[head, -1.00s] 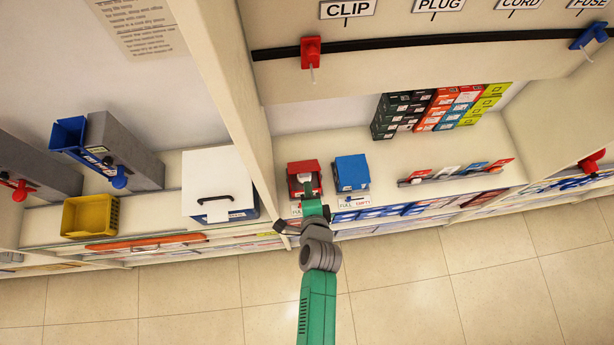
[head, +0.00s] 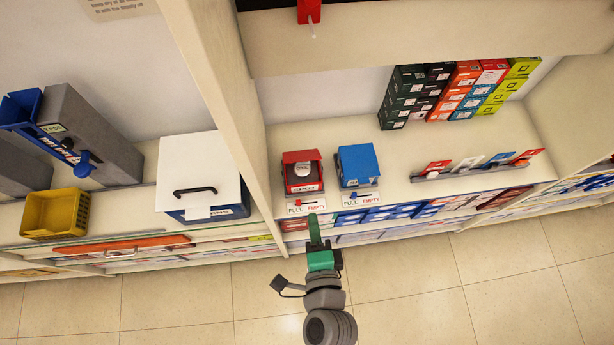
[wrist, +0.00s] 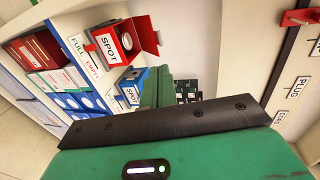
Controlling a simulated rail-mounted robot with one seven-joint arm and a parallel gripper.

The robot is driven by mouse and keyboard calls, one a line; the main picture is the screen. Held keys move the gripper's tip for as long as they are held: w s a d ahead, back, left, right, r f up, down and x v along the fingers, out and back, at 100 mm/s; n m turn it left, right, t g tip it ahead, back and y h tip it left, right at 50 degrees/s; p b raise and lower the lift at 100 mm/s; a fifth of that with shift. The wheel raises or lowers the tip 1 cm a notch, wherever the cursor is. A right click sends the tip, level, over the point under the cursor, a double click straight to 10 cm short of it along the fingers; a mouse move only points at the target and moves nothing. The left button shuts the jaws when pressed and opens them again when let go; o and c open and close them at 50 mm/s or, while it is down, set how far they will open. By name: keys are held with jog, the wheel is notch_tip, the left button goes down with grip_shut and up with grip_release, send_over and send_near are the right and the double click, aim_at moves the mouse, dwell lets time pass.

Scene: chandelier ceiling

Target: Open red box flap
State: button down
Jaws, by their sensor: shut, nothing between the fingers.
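The red box (head: 304,188) stands on the shelf. Its red flap (head: 300,156) is raised at the back, and a white round item (head: 303,170) shows in the dark opening. In the wrist view, the red box (wrist: 113,28) lies at upper left with a "SPOT" label, its flap (wrist: 144,35) standing up from the opening. My gripper (head: 314,222) is in front of and below the red box, apart from it. Its green fingers (wrist: 155,92) are together and empty in the wrist view.
A blue box (head: 358,166) stands right of the red box. "FULL EMPTY" cards (head: 306,205) hang below both. A shelf divider (head: 228,90) rises to the left, with a white-lidded box (head: 198,165) beyond it. Floor space (head: 420,290) in front is clear.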

jog(key=x, duration=1.4)
